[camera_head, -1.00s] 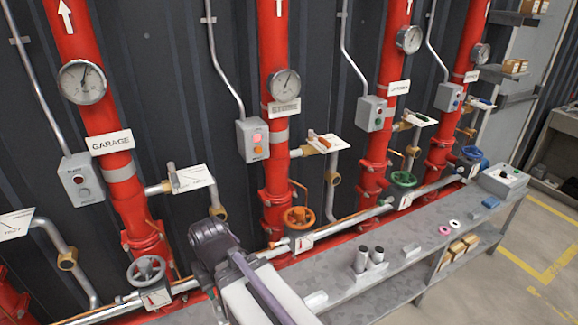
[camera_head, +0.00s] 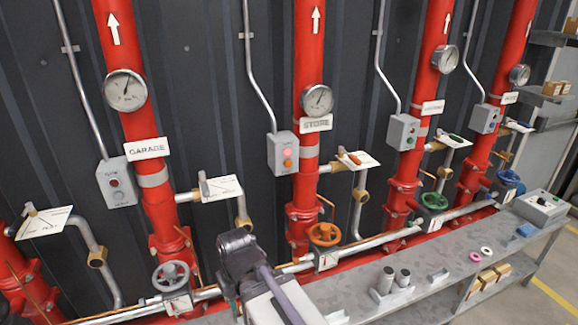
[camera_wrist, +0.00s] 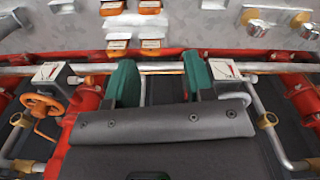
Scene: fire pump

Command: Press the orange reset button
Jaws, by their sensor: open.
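The orange button (camera_head: 288,163) is on the front of the grey control box (camera_head: 274,148) by the STORE sign (camera_head: 316,124), below a pink lit lamp (camera_head: 287,152). The box is left of the second red pipe (camera_head: 304,205). My arm stands low in front of the pipes in the head view, below and left of that box; its fingertips cannot be made out there. In the wrist view my gripper (camera_wrist: 160,82) has two green fingers wide apart with nothing between them. The orange button does not show in the wrist view.
Similar grey boxes stand by the GARAGE pipe (camera_head: 115,182) and the pipes to the right (camera_head: 402,132). An orange handwheel (camera_head: 323,234), valve levers with plates (camera_head: 357,160) and a horizontal silver pipe lie below. A grey bench (camera_head: 430,285) with small items runs along the front.

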